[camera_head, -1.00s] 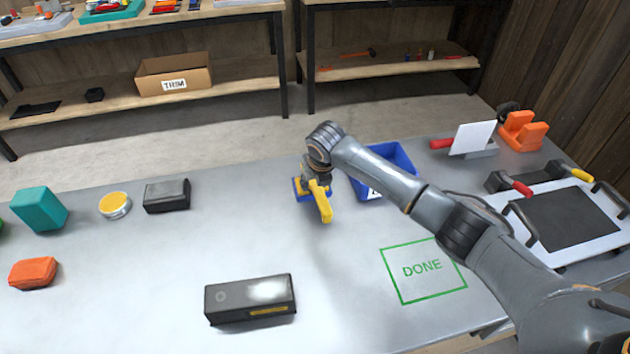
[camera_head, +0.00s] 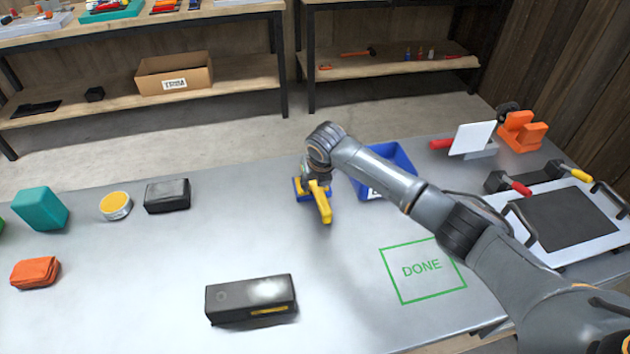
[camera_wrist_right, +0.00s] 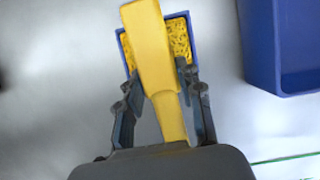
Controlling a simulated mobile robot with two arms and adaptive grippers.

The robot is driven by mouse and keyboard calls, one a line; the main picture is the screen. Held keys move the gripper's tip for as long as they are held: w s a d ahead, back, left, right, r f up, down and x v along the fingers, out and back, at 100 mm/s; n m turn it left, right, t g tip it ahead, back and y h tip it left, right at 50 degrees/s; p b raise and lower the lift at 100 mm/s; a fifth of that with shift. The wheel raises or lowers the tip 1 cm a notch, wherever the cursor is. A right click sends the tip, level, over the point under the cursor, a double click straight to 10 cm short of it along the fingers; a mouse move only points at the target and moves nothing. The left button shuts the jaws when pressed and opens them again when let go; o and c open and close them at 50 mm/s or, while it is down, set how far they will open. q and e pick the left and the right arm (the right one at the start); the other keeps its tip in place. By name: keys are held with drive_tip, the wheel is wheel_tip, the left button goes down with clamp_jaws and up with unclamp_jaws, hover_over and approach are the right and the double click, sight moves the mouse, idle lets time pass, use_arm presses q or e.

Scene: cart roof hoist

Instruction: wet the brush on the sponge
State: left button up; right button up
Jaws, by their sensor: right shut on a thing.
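My right gripper (camera_wrist_right: 165,90) is shut on a yellow-handled brush (camera_wrist_right: 152,50), held over a yellow sponge (camera_wrist_right: 180,38) in a small blue tray (camera_wrist_right: 190,20). In the head view the brush (camera_head: 321,203) slants down toward the front of the table, and the blue tray (camera_head: 299,190) shows partly behind it. The brush's bristle end is hidden, so I cannot tell whether it touches the sponge. My left gripper is not in view.
A blue bin (camera_head: 394,158) stands right of the sponge tray. A dark block (camera_head: 250,299) lies in front, and a green DONE square (camera_head: 423,268) is marked at right. A framed panel (camera_head: 570,222) lies at far right. The table's middle is mostly clear.

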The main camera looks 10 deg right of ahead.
drive_tip(key=shift+r+p, duration=3.35)
drive_tip(key=shift+r, duration=0.15)
drive_tip(key=shift+w+f, duration=0.1)
